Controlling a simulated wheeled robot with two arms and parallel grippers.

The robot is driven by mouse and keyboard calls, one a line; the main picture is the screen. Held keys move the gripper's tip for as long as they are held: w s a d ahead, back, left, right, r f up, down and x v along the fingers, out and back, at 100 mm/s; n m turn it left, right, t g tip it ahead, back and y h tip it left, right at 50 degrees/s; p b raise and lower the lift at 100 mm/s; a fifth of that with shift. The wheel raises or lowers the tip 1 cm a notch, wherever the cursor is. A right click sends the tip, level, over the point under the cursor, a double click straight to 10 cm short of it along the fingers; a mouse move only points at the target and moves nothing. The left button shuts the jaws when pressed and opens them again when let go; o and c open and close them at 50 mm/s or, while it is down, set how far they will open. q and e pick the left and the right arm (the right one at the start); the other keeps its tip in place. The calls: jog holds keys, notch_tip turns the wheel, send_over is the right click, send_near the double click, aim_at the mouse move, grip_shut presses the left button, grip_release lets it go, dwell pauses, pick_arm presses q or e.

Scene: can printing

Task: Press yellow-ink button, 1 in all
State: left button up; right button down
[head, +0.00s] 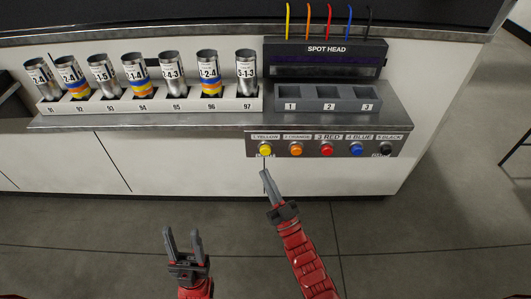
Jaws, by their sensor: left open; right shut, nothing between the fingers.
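The yellow-ink button (265,149) is a round yellow knob at the left end of the button row on the front of the metal counter, under a label reading YELLOW. My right gripper (265,174) is shut and empty, its tips just below the yellow button in the picture. I cannot tell whether the tips touch the panel; a gap shows between them and the button. My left gripper (183,234) is open and empty, lower and to the left, in front of the floor.
Orange (295,149), red (327,150), blue (356,150) and black (386,148) buttons continue the row. Above stands the SPOT HEAD unit (325,62) with coloured tubes and a three-slot grey holder (328,106). Several cans stand in a white rack (150,107) at left.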

aim_at(264, 152)
jog(key=shift+w+b, duration=0.7)
jog(key=shift+w, duration=1.75)
jog(key=shift+w, duration=0.15)
jog(key=shift+w, duration=0.25)
jog(key=shift+w+b, duration=0.7)
jog(key=shift+w, duration=0.2)
dwell(0.8)
dwell(0.4)
jog(key=shift+s+p, duration=0.4)
jog(key=shift+s, duration=0.9)
